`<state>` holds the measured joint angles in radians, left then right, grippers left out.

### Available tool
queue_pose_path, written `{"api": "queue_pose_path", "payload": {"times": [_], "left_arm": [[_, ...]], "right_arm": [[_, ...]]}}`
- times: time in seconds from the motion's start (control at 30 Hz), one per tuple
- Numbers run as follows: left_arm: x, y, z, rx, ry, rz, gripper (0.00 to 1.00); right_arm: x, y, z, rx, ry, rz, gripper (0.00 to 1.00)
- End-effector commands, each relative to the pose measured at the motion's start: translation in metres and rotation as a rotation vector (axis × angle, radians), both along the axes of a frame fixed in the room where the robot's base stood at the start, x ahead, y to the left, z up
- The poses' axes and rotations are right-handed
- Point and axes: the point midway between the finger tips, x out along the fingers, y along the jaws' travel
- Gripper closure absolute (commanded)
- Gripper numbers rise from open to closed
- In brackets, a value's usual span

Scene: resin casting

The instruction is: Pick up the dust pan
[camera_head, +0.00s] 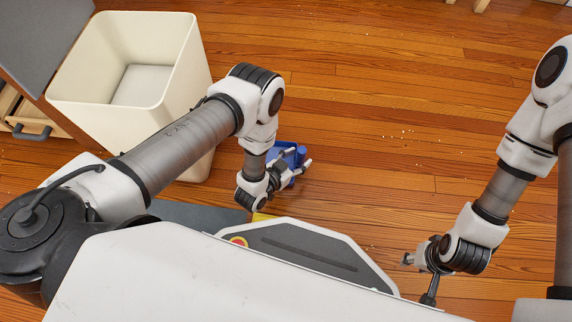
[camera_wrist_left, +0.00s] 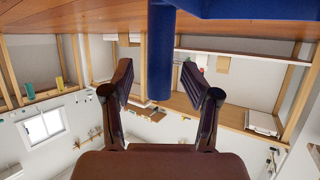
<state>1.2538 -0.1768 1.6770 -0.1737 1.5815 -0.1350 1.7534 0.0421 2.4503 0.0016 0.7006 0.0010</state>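The blue dust pan (camera_head: 297,152) is on the wooden floor, partly hidden behind my left gripper (camera_head: 297,171) in the head view. In the left wrist view its blue handle (camera_wrist_left: 161,50) extends between the two fingertips of my left gripper (camera_wrist_left: 158,68). The fingers are open, with a visible gap on each side of the handle. A wide blue part (camera_wrist_left: 240,8) crosses the top of that view. My right gripper (camera_head: 415,275) is low at the right, away from the dust pan; its fingers look apart and empty.
A cream open bin (camera_head: 190,75) stands at the left beside my left arm. A drawer (camera_head: 28,125) with a grey handle is at the far left. Small white crumbs (camera_head: 410,134) lie on the floor right of centre. The floor around them is clear.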

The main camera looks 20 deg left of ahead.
Motion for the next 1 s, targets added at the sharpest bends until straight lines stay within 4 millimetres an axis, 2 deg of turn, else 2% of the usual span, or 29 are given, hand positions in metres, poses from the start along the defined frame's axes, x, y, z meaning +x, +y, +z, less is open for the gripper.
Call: {"api": "queue_pose_path", "payload": {"times": [0.03, 0.1, 0.37, 0.47, 0.53, 0.87, 1.0], "left_arm": [[0.009, -0.005, -0.012, 0.001, -0.003, -0.001, 0.42], [0.017, -0.008, -0.013, 0.000, -0.001, 0.000, 0.42], [0.022, -0.010, -0.011, 0.000, 0.002, 0.001, 0.42], [0.022, -0.009, -0.011, 0.000, 0.002, 0.001, 0.74], [0.022, -0.009, -0.011, 0.000, 0.002, 0.001, 0.99], [0.022, -0.009, -0.009, 0.000, 0.002, 0.001, 1.00], [0.023, -0.009, 0.011, 0.001, 0.001, 0.001, 1.00]], "right_arm": [[0.000, 0.000, -0.016, 0.000, -0.001, -0.002, 0.60], [0.001, 0.000, -0.020, 0.000, -0.002, -0.004, 0.60], [0.001, -0.001, -0.018, 0.000, -0.003, -0.005, 0.60], [0.001, -0.001, -0.018, 0.000, -0.003, -0.004, 0.60], [0.001, -0.001, -0.018, 0.000, -0.003, -0.005, 0.60], [0.001, -0.001, -0.017, 0.000, -0.002, -0.004, 0.60], [0.000, 0.000, -0.003, 0.000, 0.000, -0.003, 0.60]]}}
